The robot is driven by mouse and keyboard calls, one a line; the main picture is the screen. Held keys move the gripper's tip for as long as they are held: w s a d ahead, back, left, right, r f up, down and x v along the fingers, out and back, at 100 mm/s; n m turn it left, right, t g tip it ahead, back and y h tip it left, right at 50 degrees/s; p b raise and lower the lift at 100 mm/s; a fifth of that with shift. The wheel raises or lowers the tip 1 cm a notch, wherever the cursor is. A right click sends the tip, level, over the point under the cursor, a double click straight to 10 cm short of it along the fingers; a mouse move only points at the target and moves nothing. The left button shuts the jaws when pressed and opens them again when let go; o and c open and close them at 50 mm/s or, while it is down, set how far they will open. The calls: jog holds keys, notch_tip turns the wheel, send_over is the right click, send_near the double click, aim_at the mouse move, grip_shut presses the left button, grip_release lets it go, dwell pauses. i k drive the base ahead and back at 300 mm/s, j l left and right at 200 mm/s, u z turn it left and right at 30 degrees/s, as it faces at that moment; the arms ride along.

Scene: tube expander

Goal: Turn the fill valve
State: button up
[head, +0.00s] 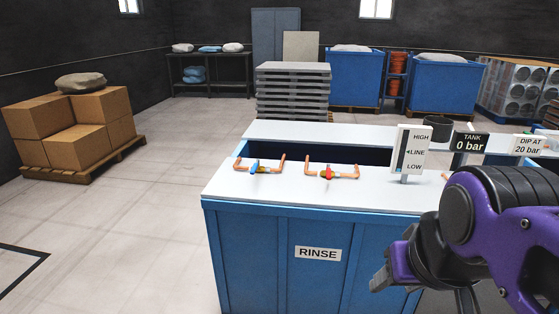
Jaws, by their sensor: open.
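Two small valves on copper pipes stand on the light top of the blue rinse tank (262,255). The left valve (256,168) has a blue handle. The right valve (327,174) has a red handle with some yellow. Neither carries a readable label, so I cannot tell which is the fill valve. A level sign (411,150) reading HIGH, LINE, LOW stands to their right. My gripper (381,281) is at the lower right, in front of the tank and below its top, apart from both valves. It is open and no object shows in it.
Signs reading TANK 0 bar (470,143) and DIP AT 20 bar (528,144) stand at the right. The tank has a dark opening (318,151) behind the valves. Boxes on a pallet (75,125) stand left. The floor (120,235) left of the tank is clear.

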aim_at(253, 170)
jog(key=i+j+u, duration=0.15)
jog(key=i+j, duration=0.25)
jog(key=i+j+u, duration=0.2)
jog(key=i, duration=0.35)
jog(key=j, duration=0.1)
